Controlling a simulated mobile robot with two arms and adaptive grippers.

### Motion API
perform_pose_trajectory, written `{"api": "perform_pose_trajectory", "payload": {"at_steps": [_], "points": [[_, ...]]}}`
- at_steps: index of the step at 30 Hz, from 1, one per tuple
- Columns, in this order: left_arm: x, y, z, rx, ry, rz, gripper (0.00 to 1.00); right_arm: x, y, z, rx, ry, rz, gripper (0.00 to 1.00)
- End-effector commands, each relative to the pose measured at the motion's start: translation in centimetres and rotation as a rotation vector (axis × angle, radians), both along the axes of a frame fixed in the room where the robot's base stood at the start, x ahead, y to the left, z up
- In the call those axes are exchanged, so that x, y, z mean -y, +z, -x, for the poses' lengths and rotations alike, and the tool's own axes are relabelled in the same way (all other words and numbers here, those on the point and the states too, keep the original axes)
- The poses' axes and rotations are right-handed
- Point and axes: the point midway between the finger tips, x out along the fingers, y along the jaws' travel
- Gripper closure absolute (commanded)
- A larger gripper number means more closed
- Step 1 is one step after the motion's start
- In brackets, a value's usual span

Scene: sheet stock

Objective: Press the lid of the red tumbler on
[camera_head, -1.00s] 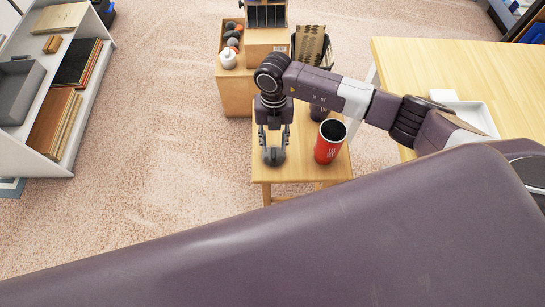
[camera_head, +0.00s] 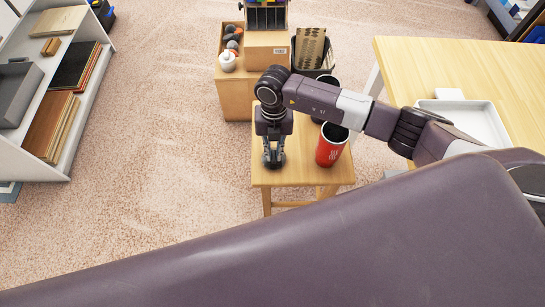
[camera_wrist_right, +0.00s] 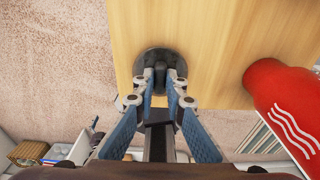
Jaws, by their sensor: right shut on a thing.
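The red tumbler (camera_head: 331,147) stands upright and open-topped near the right front of the small wooden table (camera_head: 300,180). It also shows at the right edge of the right wrist view (camera_wrist_right: 285,100). A round dark grey lid (camera_head: 274,162) is at the table's left front, apart from the tumbler. My right gripper (camera_head: 274,148) points down over it; in the right wrist view its fingers (camera_wrist_right: 161,88) are shut on the raised middle of the lid (camera_wrist_right: 160,60). I cannot tell whether the lid touches the tabletop. My left gripper is not in view.
A wooden cabinet (camera_head: 236,95) with small items stands behind. A larger table (camera_head: 430,75) with a white tray (camera_head: 470,118) is at right, a shelf (camera_head: 85,115) at left.

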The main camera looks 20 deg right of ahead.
Motion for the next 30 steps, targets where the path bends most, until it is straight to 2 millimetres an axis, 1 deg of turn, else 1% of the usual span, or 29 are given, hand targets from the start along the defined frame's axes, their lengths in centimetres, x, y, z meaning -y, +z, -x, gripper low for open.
{"api": "perform_pose_trajectory", "payload": {"at_steps": [14, 30], "points": [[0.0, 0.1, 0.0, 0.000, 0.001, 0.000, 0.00, 0.0, 0.1, 0.0, 0.000, 0.000, 0.000, 1.00], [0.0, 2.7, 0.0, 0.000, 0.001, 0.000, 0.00, 0.0, 3.3, 0.0, 0.000, 0.001, 0.000, 1.00]]}}
